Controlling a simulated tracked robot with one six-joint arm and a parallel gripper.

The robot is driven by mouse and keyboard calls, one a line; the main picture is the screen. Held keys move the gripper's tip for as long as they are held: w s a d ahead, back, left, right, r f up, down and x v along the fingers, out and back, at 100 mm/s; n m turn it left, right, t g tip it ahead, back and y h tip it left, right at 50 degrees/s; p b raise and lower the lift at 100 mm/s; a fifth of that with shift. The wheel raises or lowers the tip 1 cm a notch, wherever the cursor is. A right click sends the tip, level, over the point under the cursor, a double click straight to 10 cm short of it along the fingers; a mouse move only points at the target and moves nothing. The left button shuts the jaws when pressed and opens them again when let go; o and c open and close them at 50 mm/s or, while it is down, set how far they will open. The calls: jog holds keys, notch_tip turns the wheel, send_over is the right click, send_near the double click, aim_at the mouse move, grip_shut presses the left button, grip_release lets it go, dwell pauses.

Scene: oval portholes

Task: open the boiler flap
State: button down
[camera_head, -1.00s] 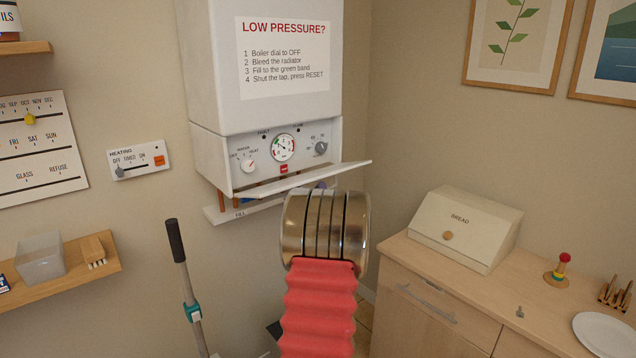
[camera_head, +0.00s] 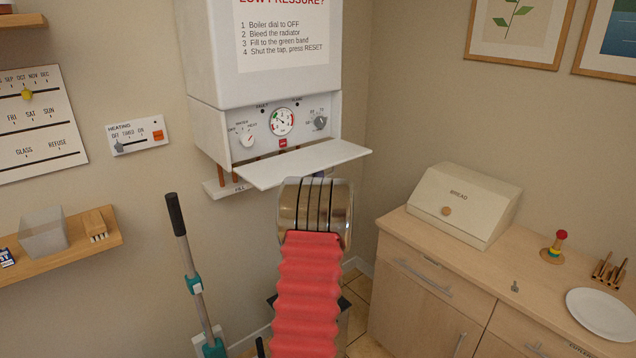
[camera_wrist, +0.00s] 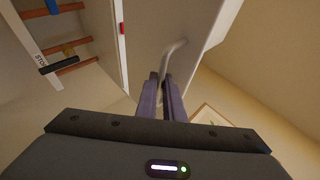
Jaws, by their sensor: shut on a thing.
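The boiler flap (camera_head: 305,165) is a white panel at the bottom of the white boiler (camera_head: 268,60). In the head view it stands out from the boiler's front, roughly level, with its upper face showing. The controls behind it are uncovered. In the wrist view the flap (camera_wrist: 165,28) fills the upper middle, seen from below, with a pale bar handle (camera_wrist: 174,50). My gripper (camera_wrist: 161,80) is shut on this handle with its purple fingers. In the head view my wrist and the flap mostly hide the gripper.
The boiler panel has a gauge (camera_head: 282,121) and dials. Copper pipes and a FILL shelf (camera_head: 226,188) sit below. A grey pole with a black grip (camera_head: 180,235) stands left of my arm. A cabinet (camera_head: 440,270) with a bread box (camera_head: 464,205) is at the right.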

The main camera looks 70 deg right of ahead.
jog(key=shift+w+r, duration=0.15)
jog(key=shift+w, duration=0.2)
jog(key=c, duration=1.9)
grip_release()
jog(key=shift+s, duration=0.15)
jog(key=v, duration=0.7)
jog(key=shift+a+f, duration=0.2)
jog(key=shift+f, duration=0.1)
jog(key=shift+c, duration=0.6)
